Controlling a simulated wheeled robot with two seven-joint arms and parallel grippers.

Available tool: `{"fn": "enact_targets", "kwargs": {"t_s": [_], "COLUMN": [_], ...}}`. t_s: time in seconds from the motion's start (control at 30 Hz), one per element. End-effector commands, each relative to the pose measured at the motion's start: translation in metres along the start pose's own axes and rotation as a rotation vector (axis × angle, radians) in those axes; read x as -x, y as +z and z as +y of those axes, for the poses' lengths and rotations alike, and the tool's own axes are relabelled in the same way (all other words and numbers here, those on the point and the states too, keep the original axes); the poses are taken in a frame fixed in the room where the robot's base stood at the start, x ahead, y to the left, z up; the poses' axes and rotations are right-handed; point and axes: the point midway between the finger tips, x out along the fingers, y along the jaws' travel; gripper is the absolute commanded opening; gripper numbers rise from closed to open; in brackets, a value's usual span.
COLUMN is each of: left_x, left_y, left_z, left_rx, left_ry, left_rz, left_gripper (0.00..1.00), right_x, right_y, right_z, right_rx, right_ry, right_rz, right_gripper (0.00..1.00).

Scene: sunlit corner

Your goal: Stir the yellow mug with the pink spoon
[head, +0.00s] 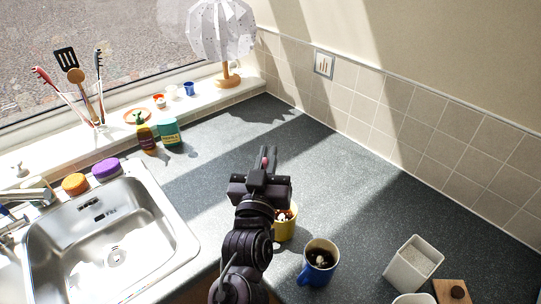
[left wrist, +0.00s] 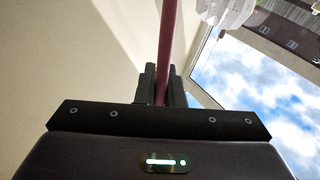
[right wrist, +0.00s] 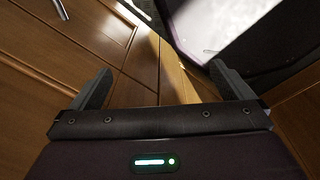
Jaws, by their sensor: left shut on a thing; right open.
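The yellow mug (head: 290,231) stands on the dark counter, partly hidden behind my left arm, with a dark and pale content at its rim. My left gripper (head: 268,160) is above and just behind it in the head view. It is shut on the pink spoon, whose handle (left wrist: 168,45) runs up between the fingers in the left wrist view; a pink bit shows in the head view (head: 265,162). The spoon's lower end is hidden, so I cannot tell whether it is inside the mug. My right gripper (right wrist: 165,88) is open and empty, facing wooden cabinet fronts.
A blue mug (head: 319,264) with dark content stands close right of the yellow mug. A white square container (head: 412,266) and a wooden block (head: 451,292) are further right. The steel sink (head: 110,245) is at left; bottles stand behind it. The counter's back middle is clear.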

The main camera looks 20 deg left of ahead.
Motion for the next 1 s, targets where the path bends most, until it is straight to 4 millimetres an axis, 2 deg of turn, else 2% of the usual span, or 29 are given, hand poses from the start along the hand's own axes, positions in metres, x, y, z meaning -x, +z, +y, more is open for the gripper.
{"fn": "enact_targets", "kwargs": {"t_s": [1.0], "left_x": [0.002], "left_y": [0.084], "left_z": [0.0], "left_rx": [-0.001], "left_ry": [0.0], "left_rz": [-0.001], "left_gripper": [0.0], "right_x": [-0.05], "right_y": [0.002], "right_z": [0.0], "right_rx": [0.0], "right_ry": [0.001], "right_rz": [0.004], "right_gripper": [1.0]}}
